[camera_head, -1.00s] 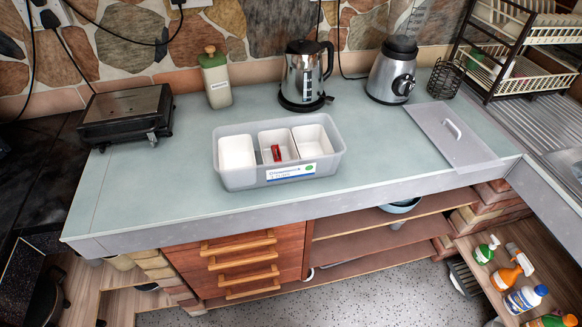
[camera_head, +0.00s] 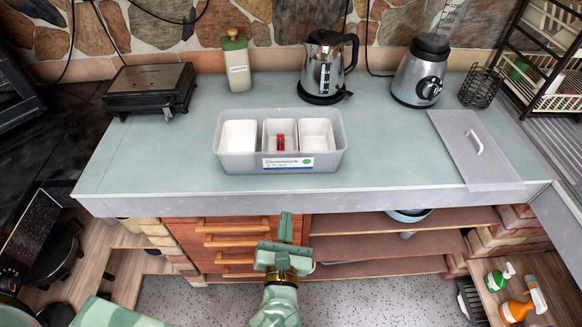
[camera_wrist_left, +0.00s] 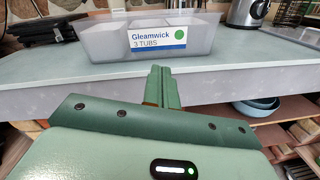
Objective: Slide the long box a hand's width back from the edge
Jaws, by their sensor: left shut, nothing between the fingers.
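The long box (camera_head: 232,161) is a translucent grey bin with a white label, standing on the pale green counter (camera_head: 390,155) near its front edge. It holds three white tubs in a row, and a small red item (camera_head: 280,142) is in the middle tub. In the left wrist view the box (camera_wrist_left: 100,45) shows its label reading "Gleamwick 3 TUBS". My left gripper (camera_head: 286,228) is shut and empty, in front of and apart from the counter's front edge, below the box. Its closed fingers (camera_wrist_left: 163,88) point toward the box in the left wrist view. My right gripper is not in view.
Behind the box stand a bottle with a green lid (camera_head: 236,65), a kettle (camera_head: 325,68) and a blender (camera_head: 420,72). A black appliance (camera_head: 150,88) is at the left, a grey lid (camera_head: 475,150) at the right. Counter directly behind the box is clear.

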